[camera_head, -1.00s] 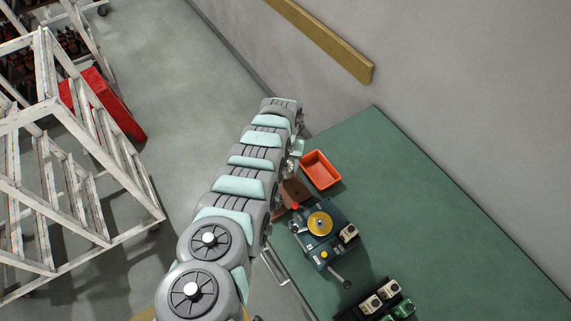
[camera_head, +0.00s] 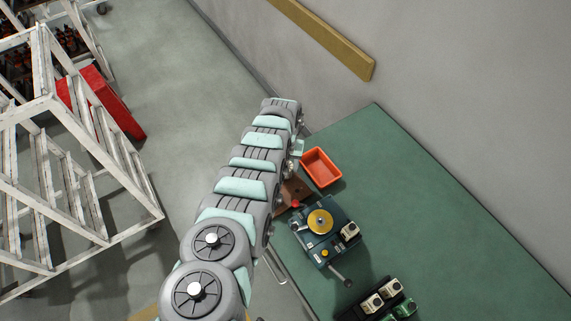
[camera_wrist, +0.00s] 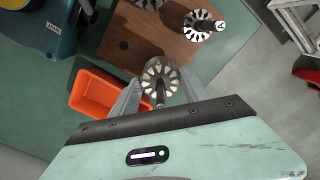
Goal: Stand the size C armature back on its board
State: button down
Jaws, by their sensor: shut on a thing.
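My gripper (camera_wrist: 159,88) is shut on a slotted, round armature (camera_wrist: 160,76) with a metal shaft, seen in the wrist view. The brown wooden board (camera_wrist: 158,50) lies beyond it, with the held armature over or near its lower edge; the height gap cannot be told. A dark round spot (camera_wrist: 123,45) shows on the board's left part. Another armature (camera_wrist: 196,24) stands at the board's right, beside a round label "A" (camera_wrist: 221,26). In the head view my arm hides the gripper and most of the board (camera_head: 291,190). I cannot read a size on the held armature.
An orange bin (camera_wrist: 108,91) lies left of my gripper; it also shows in the head view (camera_head: 321,166). A dark teal winding machine (camera_head: 327,239) with a yellow disc stands on the green bench (camera_head: 430,225).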

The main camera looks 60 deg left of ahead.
jog(key=shift+c, duration=2.3)
grip_release()
notch_tip(320, 180, up, 5)
jog(key=p, duration=0.4)
jog(key=shift+f+p, duration=0.2)
jog(key=shift+p, duration=0.2)
